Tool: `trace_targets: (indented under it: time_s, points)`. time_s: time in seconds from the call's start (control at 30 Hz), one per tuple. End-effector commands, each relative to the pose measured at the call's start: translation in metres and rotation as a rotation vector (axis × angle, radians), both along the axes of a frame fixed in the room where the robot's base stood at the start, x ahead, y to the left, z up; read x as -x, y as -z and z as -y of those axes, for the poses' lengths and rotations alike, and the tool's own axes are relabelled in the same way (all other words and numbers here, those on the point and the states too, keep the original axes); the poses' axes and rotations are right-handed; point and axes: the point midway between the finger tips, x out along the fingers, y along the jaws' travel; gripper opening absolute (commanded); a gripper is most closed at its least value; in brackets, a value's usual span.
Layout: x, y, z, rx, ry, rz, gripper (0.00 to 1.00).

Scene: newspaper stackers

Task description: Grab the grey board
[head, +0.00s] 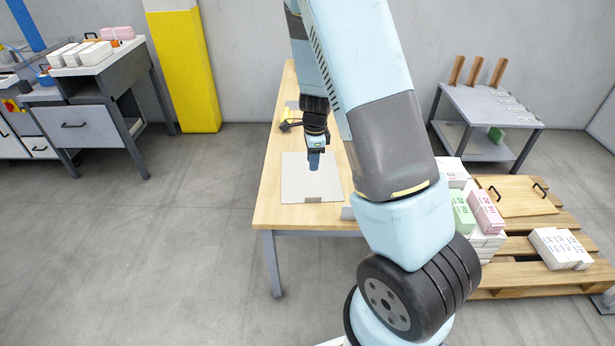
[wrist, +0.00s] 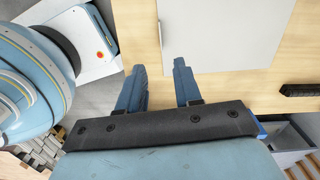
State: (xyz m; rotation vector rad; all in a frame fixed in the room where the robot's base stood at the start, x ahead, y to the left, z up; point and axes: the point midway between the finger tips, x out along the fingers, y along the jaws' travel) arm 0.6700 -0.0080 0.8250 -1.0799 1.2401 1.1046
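The grey board (head: 298,184) is a flat, pale grey square lying on the wooden tabletop in the head view. In the wrist view, part of the board (wrist: 222,32) fills the top middle, and its far part is cut off by the frame edge. My gripper (head: 314,165) points down over the board in the head view. In the wrist view, the two blue fingers (wrist: 160,70) are apart with nothing between them. Their tips are near the board's close edge. I cannot tell how high they are above it.
A pallet (head: 510,283) with paper bundles stands right. A grey shelf table (head: 487,105) and a workbench (head: 88,68) stand farther off.

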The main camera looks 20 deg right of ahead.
Motion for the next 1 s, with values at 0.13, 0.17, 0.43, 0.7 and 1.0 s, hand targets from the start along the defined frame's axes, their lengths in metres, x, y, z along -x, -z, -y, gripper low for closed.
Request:
trace_targets:
  time_s: [0.13,0.17,0.43,0.7,1.0]
  points:
    - [-0.002,0.021,0.005,0.026,0.064,-0.017,0.34]
    - [-0.003,0.023,0.005,0.029,0.071,-0.018,0.34]
    - [-0.003,0.055,0.007,0.034,0.089,-0.024,0.34]
    - [-0.003,0.098,0.006,0.033,0.086,-0.021,0.34]
    - [-0.003,0.117,0.005,0.033,0.085,-0.020,0.34]
